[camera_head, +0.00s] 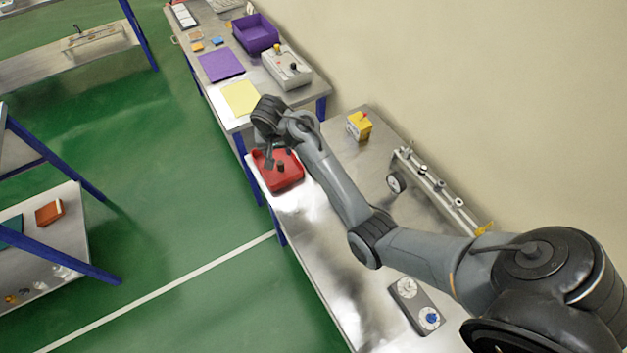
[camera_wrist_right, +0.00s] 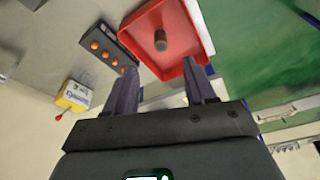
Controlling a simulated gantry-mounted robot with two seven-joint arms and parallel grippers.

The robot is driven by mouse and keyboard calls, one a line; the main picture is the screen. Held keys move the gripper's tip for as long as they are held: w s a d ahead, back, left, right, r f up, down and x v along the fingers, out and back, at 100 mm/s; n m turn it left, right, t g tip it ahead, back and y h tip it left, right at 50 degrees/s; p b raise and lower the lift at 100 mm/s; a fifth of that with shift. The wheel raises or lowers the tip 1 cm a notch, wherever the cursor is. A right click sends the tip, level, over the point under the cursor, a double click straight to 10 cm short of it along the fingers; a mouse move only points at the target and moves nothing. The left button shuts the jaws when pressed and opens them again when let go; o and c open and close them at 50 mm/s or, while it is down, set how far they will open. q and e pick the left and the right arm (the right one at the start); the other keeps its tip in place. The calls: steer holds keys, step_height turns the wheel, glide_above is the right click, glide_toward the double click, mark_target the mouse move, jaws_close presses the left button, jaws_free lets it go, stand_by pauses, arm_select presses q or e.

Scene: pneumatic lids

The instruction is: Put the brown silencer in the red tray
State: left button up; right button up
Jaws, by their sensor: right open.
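The red tray (camera_head: 291,181) lies on the near bench in the head view. It also shows at the top of the right wrist view (camera_wrist_right: 180,67). A small brown cylinder, the silencer (camera_wrist_right: 160,41), stands inside the red tray in the right wrist view, apart from my fingers. In the head view my right gripper (camera_head: 275,164) hangs over the tray, and the silencer is hard to tell from its dark fingers. In the right wrist view the two fingers of my right gripper (camera_wrist_right: 163,88) are spread with nothing between them. My left gripper is not in view.
A yellow box (camera_head: 359,125) with a red top and a metal rail fixture (camera_head: 436,187) stand along the wall. A grey box with two dials (camera_head: 416,305) is nearer. The far bench holds a purple bin (camera_head: 256,34) and flat mats. The bench's front middle is clear.

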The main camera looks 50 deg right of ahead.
steer(key=s+a+f+n, duration=0.2)
steer(key=s, duration=0.3)
steer(key=s+a+f+n, duration=0.1)
steer(key=s+a+f, duration=0.1)
steer(key=s, duration=0.3)
steer(key=s+a+f+n, duration=0.2)
steer(key=s+a+f, duration=0.1)
steer(key=s, duration=0.3)
steer(key=shift+s+f+n+t, duration=0.1)
steer(key=shift+f+n+t, duration=0.25)
steer(key=shift+f, duration=0.3)
steer(key=s+a, duration=0.1)
steer(key=s, duration=0.1)
steer(key=s+a+n, duration=0.1)
steer(key=s, duration=0.1)
steer(key=s+a+n, duration=0.1)
steer(key=s, duration=0.2)
steer(key=shift+a+t+y, duration=0.25)
steer(key=shift+a+y, duration=0.05)
steer(key=shift+y, duration=0.1)
steer(key=s+a+r+n+y, duration=0.1)
steer(key=s+a, duration=0.3)
steer(key=s, duration=0.4)
steer(key=shift+r+n, duration=0.8)
steer(key=shift+n, duration=0.05)
